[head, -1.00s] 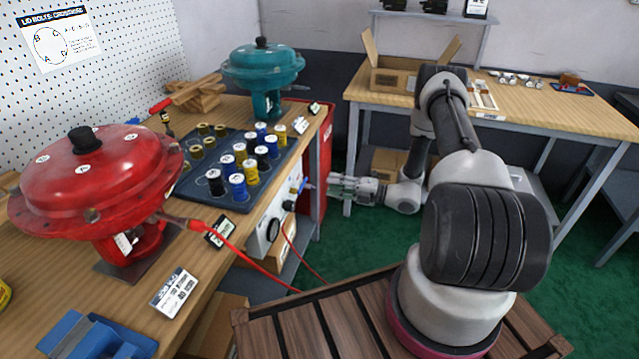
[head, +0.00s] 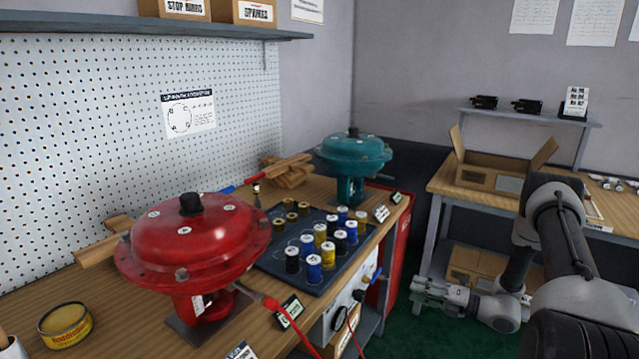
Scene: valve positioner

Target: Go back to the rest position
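My gripper (head: 418,295) is at the end of my folded arm, low in front of the bench's right end. It points left, toward the regulator panel on the bench front, with a gap between them. It holds nothing that I can see. The fingers are too small in the picture to tell how far apart they are. A red valve actuator (head: 205,235) stands on the bench at the left. A teal actuator (head: 353,150) stands farther back. A dark tray (head: 268,262) between them carries several blue, yellow and black spools.
The wooden bench (head: 120,330) runs along the pegboard wall (head: 90,120). A red hose (head: 290,330) hangs from the red actuator's fitting. A yellow tin (head: 65,325) stands at left. A second table with an open cardboard box (head: 490,178) is behind my arm. Green floor lies between them.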

